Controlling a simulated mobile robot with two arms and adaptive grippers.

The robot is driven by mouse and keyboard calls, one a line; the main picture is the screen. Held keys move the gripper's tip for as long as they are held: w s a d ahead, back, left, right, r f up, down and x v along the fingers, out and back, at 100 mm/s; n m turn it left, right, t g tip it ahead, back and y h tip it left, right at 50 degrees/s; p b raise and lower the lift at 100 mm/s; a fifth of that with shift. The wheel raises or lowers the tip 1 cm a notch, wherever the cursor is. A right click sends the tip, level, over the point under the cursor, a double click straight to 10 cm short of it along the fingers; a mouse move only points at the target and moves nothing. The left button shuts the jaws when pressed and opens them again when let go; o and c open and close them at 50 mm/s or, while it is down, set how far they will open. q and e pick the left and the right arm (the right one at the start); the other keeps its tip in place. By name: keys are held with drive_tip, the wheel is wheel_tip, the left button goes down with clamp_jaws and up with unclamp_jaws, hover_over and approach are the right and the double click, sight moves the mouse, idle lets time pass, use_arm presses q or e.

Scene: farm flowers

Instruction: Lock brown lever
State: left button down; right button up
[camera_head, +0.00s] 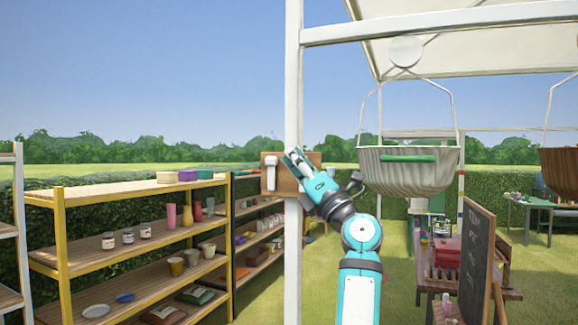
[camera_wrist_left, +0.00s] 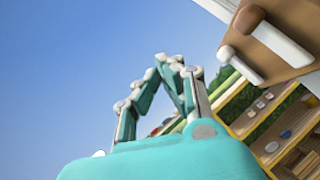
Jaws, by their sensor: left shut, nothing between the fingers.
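A wooden board (camera_head: 284,186) is fixed to a white post. A white lever (camera_head: 271,174) hangs down on its left part. In the left wrist view the board (camera_wrist_left: 288,14) is at the upper right, with a rounded brown lever end (camera_wrist_left: 248,19) and the white lever (camera_wrist_left: 241,66) below it. My left gripper (camera_head: 296,157) is in front of the board's right part in the head view and hides whatever is there. It is shut and empty; its fingertips (camera_wrist_left: 173,62) point at open sky in the wrist view, apart from the brown lever. My right gripper is not in view.
The white post (camera_head: 293,90) rises behind my left gripper. A hanging basket (camera_head: 407,172) with a green handle is close to the right of it. Yellow-framed shelves (camera_head: 130,190) with jars and pots stand at the left. A chalkboard (camera_head: 474,255) stands at the right.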

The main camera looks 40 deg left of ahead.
use_arm(q)
drive_tip(key=s+d+b, duration=0.2)
drive_tip(key=d, duration=0.4)
drive_tip(key=shift+f, duration=0.35)
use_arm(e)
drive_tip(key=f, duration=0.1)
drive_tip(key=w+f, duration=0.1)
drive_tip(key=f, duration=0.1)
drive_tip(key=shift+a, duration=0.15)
use_arm(q)
drive_tip(key=shift+s, duration=0.1)
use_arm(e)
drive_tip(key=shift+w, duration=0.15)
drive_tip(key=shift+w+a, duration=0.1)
